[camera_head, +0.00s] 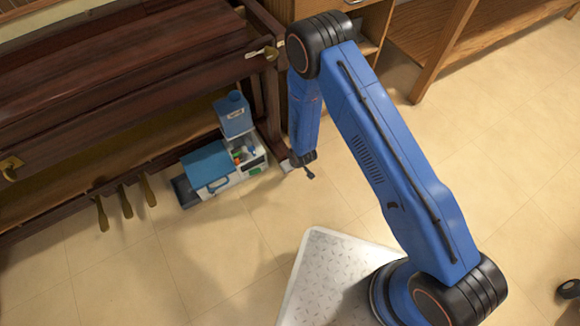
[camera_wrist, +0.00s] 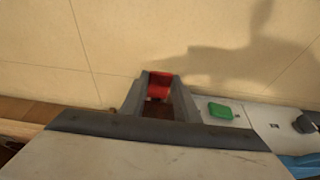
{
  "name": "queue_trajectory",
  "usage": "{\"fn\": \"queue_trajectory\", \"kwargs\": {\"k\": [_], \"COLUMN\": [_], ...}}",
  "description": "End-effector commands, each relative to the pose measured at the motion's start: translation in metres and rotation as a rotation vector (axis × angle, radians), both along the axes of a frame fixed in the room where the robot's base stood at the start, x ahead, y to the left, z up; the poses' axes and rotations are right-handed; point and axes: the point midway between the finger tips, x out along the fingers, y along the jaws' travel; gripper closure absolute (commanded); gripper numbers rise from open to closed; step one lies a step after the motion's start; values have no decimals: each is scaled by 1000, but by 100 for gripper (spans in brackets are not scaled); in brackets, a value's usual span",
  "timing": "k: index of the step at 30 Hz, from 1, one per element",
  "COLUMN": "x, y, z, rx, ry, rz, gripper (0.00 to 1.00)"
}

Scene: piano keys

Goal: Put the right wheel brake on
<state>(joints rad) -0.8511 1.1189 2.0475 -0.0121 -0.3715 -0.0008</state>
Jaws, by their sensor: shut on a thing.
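In the wrist view, my gripper (camera_wrist: 160,103) has its two grey fingers on either side of a small red piece (camera_wrist: 160,84), which looks like the brake lever. A dark reddish-brown area lies between the fingers below it. The wheel itself cannot be made out. In the head view, my arm reaches down beside the right end of the dark brown piano (camera_head: 90,85). My gripper (camera_head: 309,173) is small there, low near the floor at the foot of the piano's right leg, and its grip cannot be seen from that side.
A white and blue toolbox (camera_head: 232,181) with a blue canister (camera_head: 233,114) stands left of my gripper. A green item (camera_wrist: 220,111) lies in it in the wrist view. Brass pedals (camera_head: 125,202) are further left. A wooden bench (camera_head: 440,50) stands behind.

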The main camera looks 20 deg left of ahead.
Motion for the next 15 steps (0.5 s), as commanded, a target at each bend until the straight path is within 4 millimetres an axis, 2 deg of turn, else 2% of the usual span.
{"fn": "queue_trajectory", "kwargs": {"k": [15], "x": [-4], "y": [-4], "z": [-14], "rx": [179], "ry": [-153], "rz": [0], "gripper": [94]}}
